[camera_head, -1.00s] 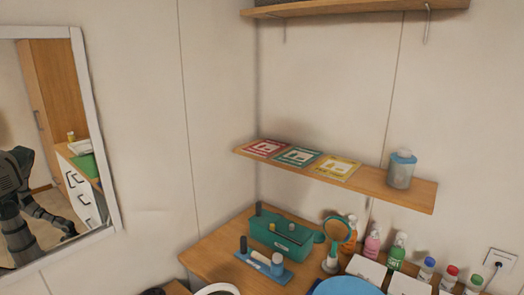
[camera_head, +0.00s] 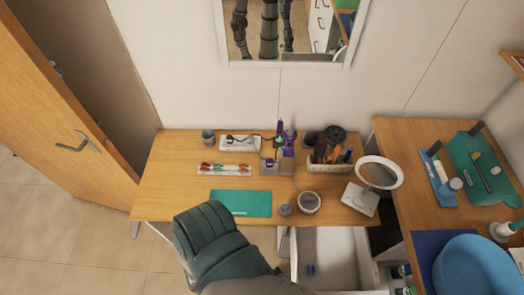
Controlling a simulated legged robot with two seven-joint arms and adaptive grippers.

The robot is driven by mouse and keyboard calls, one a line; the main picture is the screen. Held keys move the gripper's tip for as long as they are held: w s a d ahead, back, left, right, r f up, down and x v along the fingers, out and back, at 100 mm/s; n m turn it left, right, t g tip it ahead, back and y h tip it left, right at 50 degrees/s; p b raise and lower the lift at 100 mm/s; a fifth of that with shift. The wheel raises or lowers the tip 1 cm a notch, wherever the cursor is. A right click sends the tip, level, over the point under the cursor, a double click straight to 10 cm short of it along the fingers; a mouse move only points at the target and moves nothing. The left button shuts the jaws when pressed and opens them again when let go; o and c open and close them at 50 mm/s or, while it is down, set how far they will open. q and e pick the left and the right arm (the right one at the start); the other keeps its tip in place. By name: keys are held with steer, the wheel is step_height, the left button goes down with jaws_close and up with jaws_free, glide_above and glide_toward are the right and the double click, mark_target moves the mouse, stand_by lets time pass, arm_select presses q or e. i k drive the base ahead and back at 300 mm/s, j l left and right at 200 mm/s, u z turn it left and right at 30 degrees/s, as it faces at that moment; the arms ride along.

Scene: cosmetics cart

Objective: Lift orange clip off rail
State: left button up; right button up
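A white strip (camera_head: 202,169), which looks like the rail, lies on the wooden desk left of its middle. Several small clip-like pieces in red, orange and green tones sit along it. They are too small for me to tell which one is the orange clip or how it is fixed. Neither of my grippers is in view.
A green mat (camera_head: 240,203) lies in front of the strip. A teal chair (camera_head: 208,240) stands at the desk's front edge. An open white drawer (camera_head: 328,250) sticks out right of it. A ring mirror (camera_head: 378,172), a power strip (camera_head: 240,142) and a pen holder (camera_head: 330,165) stand on the desk.

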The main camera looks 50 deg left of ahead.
mark_target(243, 165)
steer(key=k+j+u, duration=0.1)
steer(key=u, duration=0.3)
steer(key=j+u, duration=0.4)
steer(key=k+l, duration=0.05)
